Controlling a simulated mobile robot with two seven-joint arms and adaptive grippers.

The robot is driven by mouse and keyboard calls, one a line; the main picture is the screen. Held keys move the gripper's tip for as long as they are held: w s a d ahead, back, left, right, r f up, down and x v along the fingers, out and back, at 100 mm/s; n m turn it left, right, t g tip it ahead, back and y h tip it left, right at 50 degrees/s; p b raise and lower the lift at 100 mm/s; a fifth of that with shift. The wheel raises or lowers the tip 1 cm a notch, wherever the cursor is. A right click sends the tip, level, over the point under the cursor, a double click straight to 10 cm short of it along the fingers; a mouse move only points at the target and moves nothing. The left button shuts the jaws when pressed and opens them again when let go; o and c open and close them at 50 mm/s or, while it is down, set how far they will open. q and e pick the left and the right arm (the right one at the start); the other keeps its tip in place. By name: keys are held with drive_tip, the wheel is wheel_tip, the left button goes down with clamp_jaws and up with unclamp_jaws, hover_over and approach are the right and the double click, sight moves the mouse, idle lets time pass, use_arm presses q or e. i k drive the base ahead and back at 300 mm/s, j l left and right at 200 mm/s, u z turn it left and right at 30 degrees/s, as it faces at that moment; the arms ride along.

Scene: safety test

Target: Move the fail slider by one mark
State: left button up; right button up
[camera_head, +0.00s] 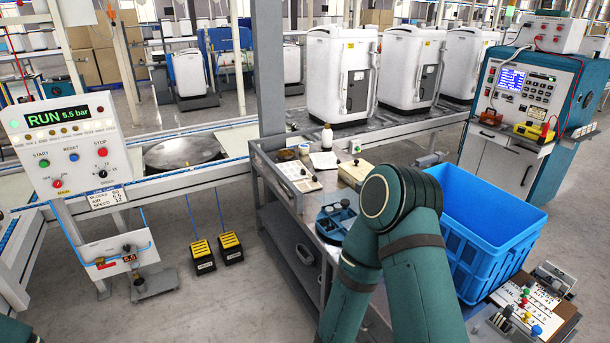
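I cannot make out a slider marked fail. A small white board (538,297) with dark lettering and red, green, yellow and blue knobs lies at the lower right; its lettering is too small to read in full. A control panel (71,142) at the left shows RUN 5.5 bar, with start, reset and stop buttons and knobs. One teal arm of mine rises from the bottom centre and bends over the workbench. Its gripper is not in view. Only a sliver of another teal part shows at the lower left corner. No gripper fingers show.
A blue crate (481,228) stands right of my arm, beside the board. A grey workbench (262,166) holds a bottle (327,136), small trays and a blue round holder (336,222). A test cabinet (528,105) stands at right. Yellow pedals (203,255) sit on the floor; floor around them is clear.

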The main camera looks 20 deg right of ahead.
sight(524, 300)
drive_tip(key=z, duration=2.4)
drive_tip(key=l+u, duration=0.1)
drive_tip(key=l, duration=0.2)
drive_tip(key=k+l+u, duration=0.1)
drive_tip(key=l, duration=0.2)
drive_tip(key=k+l, duration=0.15)
drive_tip(key=l, duration=0.15)
drive_tip(key=l+u, duration=0.3)
drive_tip(key=l, duration=0.15)
drive_tip(key=i+l+u, duration=0.1)
drive_tip(key=l+u, duration=0.15)
drive_tip(key=l, duration=0.2)
drive_tip(key=i+l+u, duration=0.35)
drive_tip(key=l, duration=0.2)
drive_tip(key=i+l+u, duration=0.15)
drive_tip(key=l, duration=0.15)
drive_tip(key=i+l+u, duration=0.35)
drive_tip(key=i+l, duration=0.15)
drive_tip(key=l, duration=0.25)
